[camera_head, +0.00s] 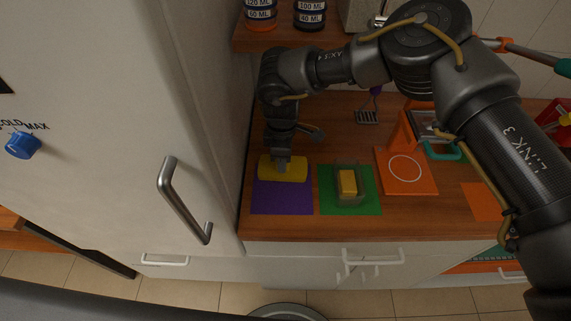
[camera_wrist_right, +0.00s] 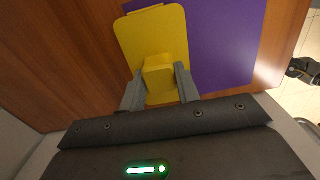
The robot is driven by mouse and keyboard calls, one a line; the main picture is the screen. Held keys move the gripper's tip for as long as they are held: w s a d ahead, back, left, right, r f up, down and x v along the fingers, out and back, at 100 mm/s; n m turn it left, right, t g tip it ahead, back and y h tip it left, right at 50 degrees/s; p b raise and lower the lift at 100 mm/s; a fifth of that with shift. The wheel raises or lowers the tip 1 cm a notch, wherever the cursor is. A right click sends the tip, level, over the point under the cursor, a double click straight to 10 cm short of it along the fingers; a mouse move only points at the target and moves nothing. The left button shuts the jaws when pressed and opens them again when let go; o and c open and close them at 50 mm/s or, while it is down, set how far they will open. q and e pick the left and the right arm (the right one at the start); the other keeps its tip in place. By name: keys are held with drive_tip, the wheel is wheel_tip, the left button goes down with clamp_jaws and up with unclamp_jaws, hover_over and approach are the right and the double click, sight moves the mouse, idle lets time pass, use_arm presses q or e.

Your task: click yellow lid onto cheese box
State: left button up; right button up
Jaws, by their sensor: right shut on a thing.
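The yellow lid (camera_head: 291,168) is a flat yellow plate with a raised block-shaped knob (camera_wrist_right: 158,76). It is at the purple mat's back edge, partly over the mat and partly over bare wood; whether it touches the counter I cannot tell. My right gripper (camera_head: 283,163) points down at it, and in the right wrist view (camera_wrist_right: 158,88) its two grey fingers are shut on the knob. The cheese box (camera_head: 347,200) is a low grey-green open box on the green mat, right of the lid, with a yellow cheese block (camera_head: 347,183) in it. I cannot identify my left gripper in these views.
The purple mat (camera_head: 281,198) and green mat (camera_head: 371,203) lie on the wooden counter (camera_head: 300,228). An orange board with a white ring (camera_head: 420,186) is right of the green mat. The fridge door (camera_head: 120,120) bounds the left. A shelf with jars (camera_head: 262,14) is above.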

drive_tip(key=shift+r+p, duration=1.5)
drive_tip(key=shift+r, duration=1.05)
